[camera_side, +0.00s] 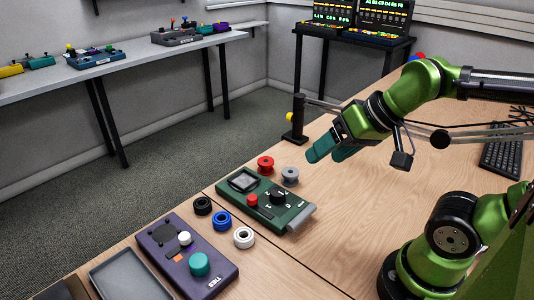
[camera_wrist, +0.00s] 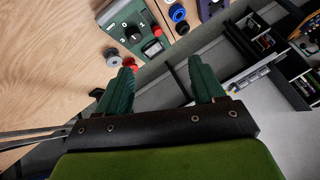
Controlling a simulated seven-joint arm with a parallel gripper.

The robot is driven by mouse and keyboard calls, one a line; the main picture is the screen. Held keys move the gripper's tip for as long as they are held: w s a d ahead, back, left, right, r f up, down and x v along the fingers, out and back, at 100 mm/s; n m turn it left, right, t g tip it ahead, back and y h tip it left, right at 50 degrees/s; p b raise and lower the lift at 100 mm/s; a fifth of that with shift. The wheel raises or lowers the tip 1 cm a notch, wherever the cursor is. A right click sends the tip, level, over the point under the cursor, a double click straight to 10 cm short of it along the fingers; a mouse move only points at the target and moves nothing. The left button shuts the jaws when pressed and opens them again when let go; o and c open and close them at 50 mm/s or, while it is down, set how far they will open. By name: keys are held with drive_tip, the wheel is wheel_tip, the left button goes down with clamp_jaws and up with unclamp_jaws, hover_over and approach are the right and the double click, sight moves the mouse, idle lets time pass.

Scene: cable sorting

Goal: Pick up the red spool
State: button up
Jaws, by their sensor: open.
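The red spool (camera_side: 265,165) stands on the wooden table behind the green device in the side view, close to a grey spool (camera_side: 290,176). In the wrist view the red spool (camera_wrist: 130,61) shows just past the left finger's tip, which partly hides it. My gripper (camera_side: 328,152) has teal fingers and hangs above the table, to the right of the red spool in the side view and apart from it. In the wrist view my gripper (camera_wrist: 162,68) is open, with nothing between its fingers.
The green device (camera_side: 268,200) with a red knob lies in front of the spools. Black (camera_side: 203,206), blue (camera_side: 222,220) and white (camera_side: 243,238) spools stand between it and a purple device (camera_side: 187,255). A black post (camera_side: 298,118) rises at the table's far edge.

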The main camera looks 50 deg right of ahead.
drive_tip(key=g+h, duration=0.3)
approach(266, 161)
drive_tip(key=shift+n, duration=0.3)
drive_tip(key=x, duration=0.4)
drive_tip(key=shift+s+f, duration=0.3)
drive_tip(key=shift+f, duration=0.05)
drive_tip(key=shift+w+x, duration=0.15)
drive_tip(key=shift+x, duration=1.3)
drive_tip(key=shift+w+x, duration=0.1)
drive_tip(key=shift+x, duration=1.4)
drive_tip(key=shift+r, duration=0.1)
drive_tip(key=shift+c, duration=0.3)
